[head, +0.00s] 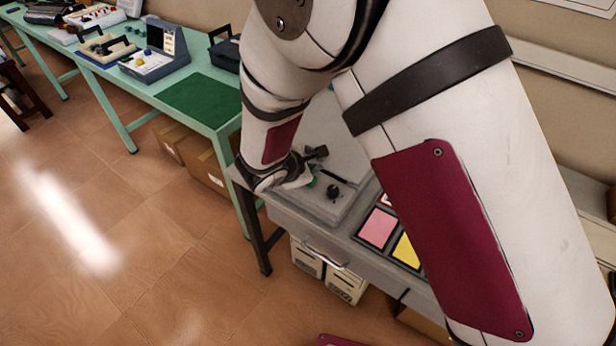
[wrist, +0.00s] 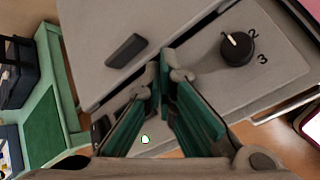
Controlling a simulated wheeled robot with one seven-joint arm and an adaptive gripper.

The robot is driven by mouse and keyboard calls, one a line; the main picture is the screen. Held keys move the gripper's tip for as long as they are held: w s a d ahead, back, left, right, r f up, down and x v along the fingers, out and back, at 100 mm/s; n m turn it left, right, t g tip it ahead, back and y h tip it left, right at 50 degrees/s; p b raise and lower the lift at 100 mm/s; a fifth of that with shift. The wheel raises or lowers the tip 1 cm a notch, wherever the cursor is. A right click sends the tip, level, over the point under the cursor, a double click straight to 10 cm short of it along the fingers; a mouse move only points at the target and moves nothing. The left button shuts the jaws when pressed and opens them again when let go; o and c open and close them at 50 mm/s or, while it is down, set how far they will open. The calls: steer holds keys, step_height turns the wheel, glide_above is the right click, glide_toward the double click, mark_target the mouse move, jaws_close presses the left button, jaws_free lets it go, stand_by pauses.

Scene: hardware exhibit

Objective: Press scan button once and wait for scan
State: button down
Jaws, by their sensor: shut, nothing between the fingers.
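The grey scanner device (head: 318,205) stands on a grey table, with a dark knob (head: 333,192) on its top. In the wrist view the knob (wrist: 237,48) has the numbers 2 and 3 beside it. A dark handle or slot (wrist: 126,50) is on the panel to the left. My gripper (wrist: 165,75) is shut and empty, its fingertips over the device between slot and knob; whether they touch it I cannot tell. In the head view my gripper (head: 308,172) is partly hidden by my wrist.
Pink (head: 377,228) and yellow (head: 407,252) cards lie to the right of the device. A green table (head: 215,122) with instruments stands to the left. Cardboard boxes (head: 190,150) sit under it. The tiled floor in front is clear.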

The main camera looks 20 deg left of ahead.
steer(key=shift+f+b, duration=0.95)
steer(key=shift+b, duration=0.15)
stand_by(1.6)
steer(key=shift+r, duration=0.1)
steer(key=shift+r+p, duration=0.4)
steer(key=shift+r, duration=0.45)
steer(key=shift+r+p, duration=1.2)
steer(key=shift+r, duration=1.3)
